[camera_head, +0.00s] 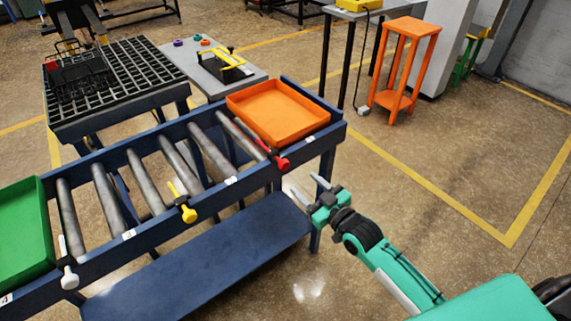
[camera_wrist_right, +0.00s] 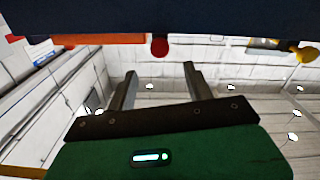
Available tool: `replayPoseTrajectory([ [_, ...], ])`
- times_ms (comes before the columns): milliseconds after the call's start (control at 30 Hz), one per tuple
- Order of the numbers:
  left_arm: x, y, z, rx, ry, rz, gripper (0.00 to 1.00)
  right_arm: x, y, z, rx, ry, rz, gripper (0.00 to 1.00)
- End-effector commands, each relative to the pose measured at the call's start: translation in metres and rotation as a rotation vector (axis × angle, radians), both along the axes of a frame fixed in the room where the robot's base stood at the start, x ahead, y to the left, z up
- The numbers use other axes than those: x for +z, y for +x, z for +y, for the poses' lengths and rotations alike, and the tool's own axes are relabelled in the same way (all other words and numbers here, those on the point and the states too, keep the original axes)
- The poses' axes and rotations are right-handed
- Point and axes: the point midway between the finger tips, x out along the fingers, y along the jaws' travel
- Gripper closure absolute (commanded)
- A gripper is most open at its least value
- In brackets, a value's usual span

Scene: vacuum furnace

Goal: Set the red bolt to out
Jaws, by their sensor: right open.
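The red bolt (camera_head: 282,163) has a round knob at the front of the blue roller bench, near its right end. Its thin red rod lies back between the last roller and the orange tray. In the right wrist view the red knob (camera_wrist_right: 159,47) shows at the edge of the dark bench frame, centred beyond the fingers. My right gripper (camera_head: 309,190) is open and empty, with its fingers apart. It is right of and below the red knob in the head view, not touching it. In the wrist view the two fingers (camera_wrist_right: 160,85) show with a clear gap. My left gripper is not in view.
A yellow bolt (camera_head: 188,214) and a white bolt (camera_head: 69,278) sit further left along the bench front. An orange tray (camera_head: 318,128) and a green tray (camera_head: 22,245) rest on the bench ends. A lower blue shelf (camera_head: 215,265) juts below. The floor at right is free.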

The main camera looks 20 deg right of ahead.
Motion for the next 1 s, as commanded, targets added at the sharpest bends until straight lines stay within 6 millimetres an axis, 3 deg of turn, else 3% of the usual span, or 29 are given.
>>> replayPoseTrajectory([
  [267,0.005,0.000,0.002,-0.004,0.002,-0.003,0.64,0.002,0.047,0.017,-0.001,0.001,-0.001,0.48],
  [500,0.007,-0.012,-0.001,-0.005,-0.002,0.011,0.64,0.001,0.082,0.029,-0.001,0.000,0.000,0.48],
  [700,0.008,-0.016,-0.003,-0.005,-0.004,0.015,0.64,0.000,0.097,0.035,-0.001,0.000,0.001,0.48],
  [1000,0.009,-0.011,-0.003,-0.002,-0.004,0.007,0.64,-0.001,0.100,0.036,0.000,-0.001,0.002,0.48],
])
